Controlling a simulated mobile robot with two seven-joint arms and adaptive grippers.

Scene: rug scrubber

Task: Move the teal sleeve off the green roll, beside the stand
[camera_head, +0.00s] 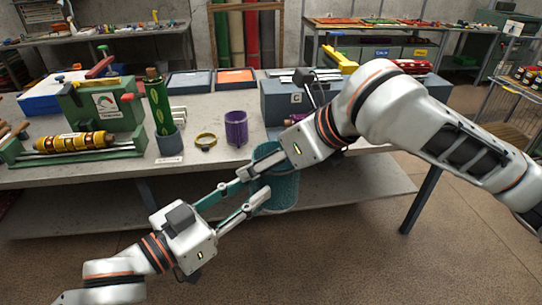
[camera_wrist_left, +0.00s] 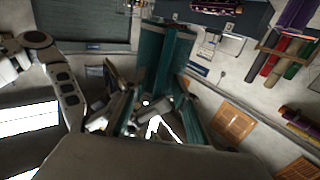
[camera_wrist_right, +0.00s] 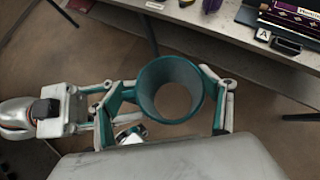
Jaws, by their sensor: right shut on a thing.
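The teal sleeve (camera_head: 283,190), an open tube, is held in the air in front of the table's front edge, off the green roll. My right gripper (camera_wrist_right: 168,100) is shut on the sleeve (camera_wrist_right: 172,66), a finger on each side of its rim. My left gripper (camera_head: 256,184) comes in from the lower left with its fingers apart at the sleeve; whether they touch it is unclear. The sleeve also shows beyond its fingers in the left wrist view (camera_wrist_left: 165,60). The green roll (camera_head: 157,100) stands upright in a blue-grey cup-like stand (camera_head: 169,146) on the table.
A green rack with a yellow-banded roll (camera_head: 75,142) is at the left. A grey box marked C (camera_head: 285,100) is behind my right arm.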

